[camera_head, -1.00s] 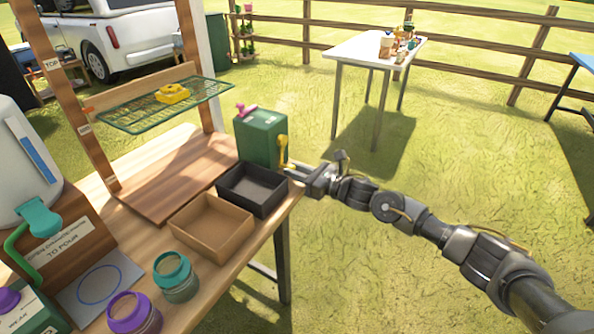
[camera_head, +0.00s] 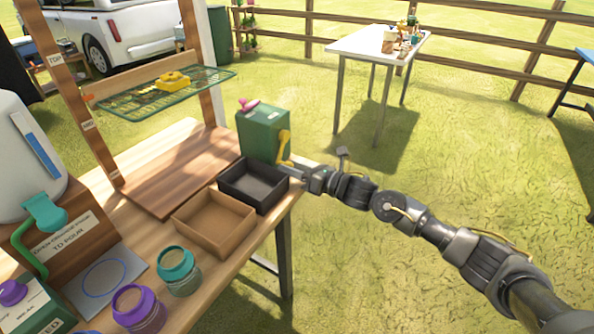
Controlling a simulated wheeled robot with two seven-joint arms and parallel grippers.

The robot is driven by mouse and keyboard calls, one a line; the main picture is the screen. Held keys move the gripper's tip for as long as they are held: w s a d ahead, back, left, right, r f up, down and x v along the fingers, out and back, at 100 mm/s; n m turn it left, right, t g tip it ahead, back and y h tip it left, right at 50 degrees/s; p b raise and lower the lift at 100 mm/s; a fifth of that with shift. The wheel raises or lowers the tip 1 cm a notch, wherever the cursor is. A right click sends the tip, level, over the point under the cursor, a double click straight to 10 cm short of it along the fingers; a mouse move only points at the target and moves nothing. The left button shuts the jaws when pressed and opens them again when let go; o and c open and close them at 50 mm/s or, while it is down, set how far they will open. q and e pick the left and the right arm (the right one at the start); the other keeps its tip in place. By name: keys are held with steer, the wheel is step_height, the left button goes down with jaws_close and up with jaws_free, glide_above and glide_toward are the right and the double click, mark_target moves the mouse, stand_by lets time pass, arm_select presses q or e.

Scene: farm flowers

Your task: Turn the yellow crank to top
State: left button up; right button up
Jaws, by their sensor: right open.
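The yellow crank (camera_head: 284,143) is on the right side of a green box (camera_head: 262,131) at the far right corner of the wooden table. Its arm slants, with the lower end near my right gripper. My right gripper (camera_head: 296,168) is open at the crank's lower end, just right of the black tray. Whether its fingers surround or touch the crank is too small to tell. A pink knob (camera_head: 248,104) sits on top of the green box. My left gripper is not in view.
A black tray (camera_head: 284,193) and a brown tray (camera_head: 247,239) stand in front of the green box. Jars with teal (camera_head: 175,263) and purple (camera_head: 135,306) lids stand nearer. A green wire shelf (camera_head: 226,74) hangs behind. Grass right of the table is open.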

steer(key=shift+w+d+f+n+b, duration=0.35)
steer(key=shift+w+n, duration=0.2)
steer(key=shift+n, duration=0.45)
steer(key=shift+w+d+f+n, duration=0.1)
steer(key=shift+d+f+n, duration=0.05)
steer(key=shift+d+n, duration=0.4)
steer(key=shift+w+d+f+n, duration=0.1)
steer(key=shift+d+n, duration=0.3)
steer(key=shift+n, duration=0.15)
steer(key=s+d+m, duration=0.1)
steer(key=s+d, duration=0.5)
steer(key=d, duration=0.2)
steer(key=s+d+f+m+h+p, duration=0.1)
steer(key=d+f+m+h, duration=0.2)
steer(key=f+m, duration=0.4)
steer(key=s+d+f+m+t+h+p, duration=0.1)
steer(key=d+f+m+h+p, duration=0.1)
steer(key=f+m, duration=0.6)
steer(key=s+d+f+m+h+p, duration=0.1)
steer(key=d+f+m+h, duration=0.3)
steer(key=f+m, duration=0.3)
step_height(320, 180, down, 6)
steer(key=shift+s+d+r+m+h, duration=0.15)
steer(key=shift+s+d+m+h, duration=0.15)
steer(key=shift+d+h, duration=0.15)
